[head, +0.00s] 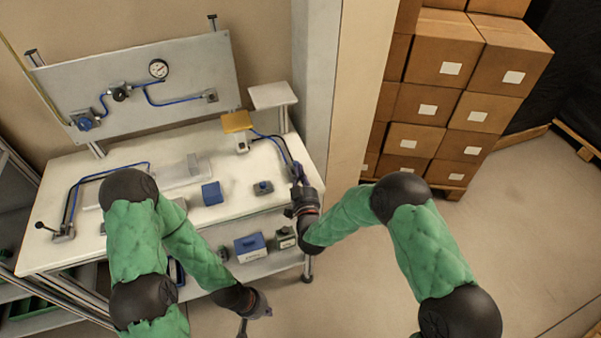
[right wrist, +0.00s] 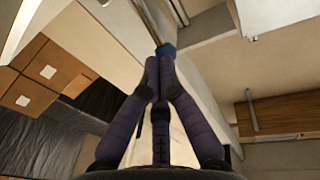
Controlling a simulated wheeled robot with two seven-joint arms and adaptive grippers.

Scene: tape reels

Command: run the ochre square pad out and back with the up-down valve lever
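The ochre square pad (head: 236,121) sits on a light block near the bench's back right, beside and below a pale grey square plate. A small dark and blue valve (head: 296,170) is at the bench's right edge, with blue hoses running to it. My right gripper (head: 299,184) is right at this valve. In the right wrist view its fingers (right wrist: 160,62) come nearly together, with a blue part (right wrist: 166,49) just beyond the tips. I cannot see a lever between them. A second black-knobbed lever (head: 45,227) stands at the bench's left. My left gripper (head: 246,322) hangs low before the bench; its fingers are unclear.
The pale plate (head: 272,95) is on a post. A blue block (head: 212,193) and a small blue-topped device (head: 263,188) stand on the bench top (head: 235,170). Boxes lie on the lower shelf. A gauge panel (head: 190,70) stands behind. Stacked cartons (head: 440,60) are at right.

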